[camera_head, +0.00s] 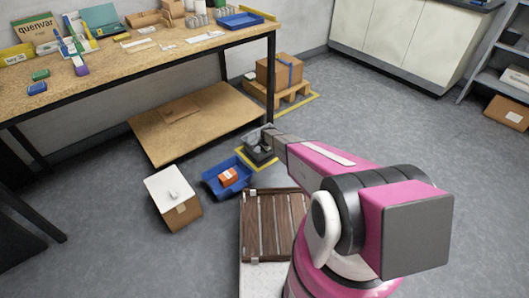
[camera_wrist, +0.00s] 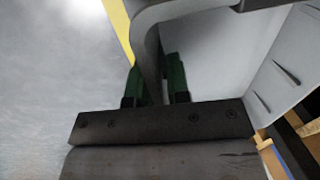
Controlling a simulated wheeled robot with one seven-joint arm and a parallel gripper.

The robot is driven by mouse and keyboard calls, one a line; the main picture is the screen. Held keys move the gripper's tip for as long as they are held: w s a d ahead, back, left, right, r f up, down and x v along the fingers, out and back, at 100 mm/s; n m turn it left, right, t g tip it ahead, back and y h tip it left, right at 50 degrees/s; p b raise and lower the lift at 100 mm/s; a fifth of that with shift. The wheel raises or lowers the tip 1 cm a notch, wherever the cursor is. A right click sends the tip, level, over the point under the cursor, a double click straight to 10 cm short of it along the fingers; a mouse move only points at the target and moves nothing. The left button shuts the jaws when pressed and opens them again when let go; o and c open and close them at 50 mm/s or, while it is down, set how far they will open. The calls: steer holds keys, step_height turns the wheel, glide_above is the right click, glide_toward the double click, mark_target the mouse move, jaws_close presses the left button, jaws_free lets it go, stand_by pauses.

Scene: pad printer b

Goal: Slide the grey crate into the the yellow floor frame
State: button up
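The grey crate (camera_head: 259,153) is a small open box on the floor beyond the blue crate, partly hidden by my arm. Yellow floor frame (camera_head: 262,166) lines show around its near side, and one yellow strip (camera_wrist: 117,24) shows in the wrist view. I cannot tell whether the crate lies fully inside the frame. My gripper (camera_head: 264,137) is at the crate's rim. In the wrist view the crate (camera_wrist: 210,50) fills the upper right, and its rim runs between my gripper's green fingers (camera_wrist: 156,75). The fingers look closed on that rim, though the contact is partly hidden.
A blue crate (camera_head: 209,184) with an orange box (camera_head: 228,176) stands just left of the frame. A white-topped carton (camera_head: 173,197) is farther left. The workbench (camera_head: 130,65) with its low shelf is behind. A pallet with a carton (camera_head: 279,72) stands beyond. Floor to the right is clear.

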steer(key=shift+r, duration=0.15)
steer(key=r, duration=0.2)
steer(key=shift+s+d+r, duration=0.15)
steer(key=shift+s+r, duration=0.05)
steer(key=shift+r, duration=0.1)
stand_by(0.4)
steer(key=o, duration=0.6)
steer(key=shift+c, duration=0.2)
steer(key=r, duration=0.4)
steer(key=shift+s+d, duration=0.2)
steer(key=shift+s, duration=0.05)
